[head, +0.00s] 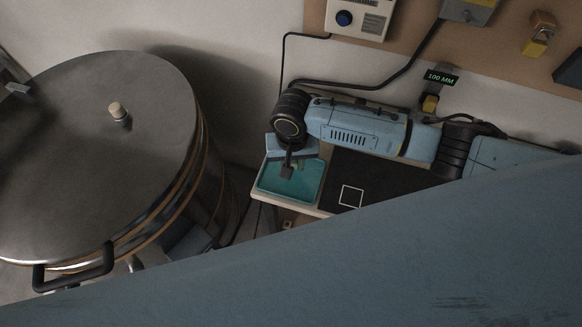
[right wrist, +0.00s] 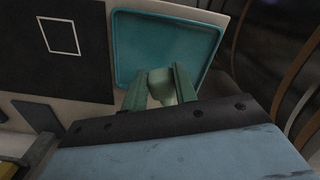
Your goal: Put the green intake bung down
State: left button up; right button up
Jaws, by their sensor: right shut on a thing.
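The green intake bung (right wrist: 162,86) is a small pale green piece between the two fingers of my right gripper (right wrist: 160,84) in the right wrist view. The gripper is shut on it. Bung and fingertips are over the near part of a teal tray (right wrist: 150,48); I cannot tell whether the bung touches the tray floor. In the head view my right gripper (head: 288,168) points down over the same teal tray (head: 306,190), and the bung is too small to make out clearly. My left gripper is not in view.
A black mat (head: 375,178) with a white square outline (head: 351,196) lies beside the tray on the table. A large lidded metal drum (head: 75,160) stands left of the table. A "100 MM" display (head: 441,77) and wall boxes (head: 358,18) are behind my arm.

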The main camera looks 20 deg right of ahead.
aim_at(292, 179)
notch_tip(292, 179, down, 4)
jog(key=shift+f+b, duration=0.15)
jog(key=shift+b, duration=0.2)
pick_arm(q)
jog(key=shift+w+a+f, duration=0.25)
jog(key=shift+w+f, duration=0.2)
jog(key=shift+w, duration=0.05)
pick_arm(e)
jog(key=shift+w+f, duration=0.1)
jog(key=shift+f, duration=0.3)
jog(key=o, duration=1.1)
jog(key=shift+f, duration=0.15)
pick_arm(q)
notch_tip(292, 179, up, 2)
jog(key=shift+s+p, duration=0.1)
jog(key=shift+p, duration=0.9)
pick_arm(e)
notch_tip(292, 179, up, 12)
jog(key=shift+r, duration=0.2)
